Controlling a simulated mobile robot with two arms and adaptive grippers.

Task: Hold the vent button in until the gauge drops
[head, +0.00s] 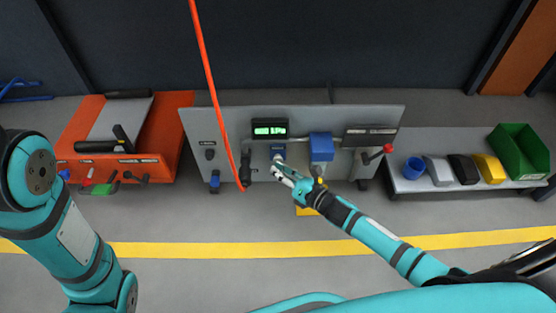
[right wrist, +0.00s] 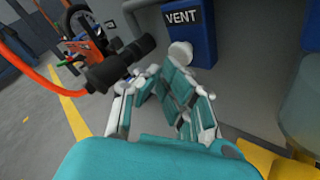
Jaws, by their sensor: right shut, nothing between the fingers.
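The vent button is a round white knob (right wrist: 181,52) on a blue box labelled VENT (right wrist: 197,35) in the right wrist view. In the head view the blue vent box (head: 278,147) is on the grey panel, below a black display with lit green digits (head: 269,130), which looks like the gauge; its reading is too small to tell. My right gripper (head: 279,166) is shut and empty, its fingertips (right wrist: 172,68) right at the button's lower edge. I cannot tell whether they touch it or whether it is pressed in. My left gripper is out of view.
An orange-red hose (head: 207,70) hangs left of the right gripper, ending in a black handle (right wrist: 120,64). A larger blue box (head: 321,147) and a red-knobbed lever (head: 388,149) are to the right. A bench (head: 405,185) holds coloured bins. An orange cart (head: 170,135) stands left.

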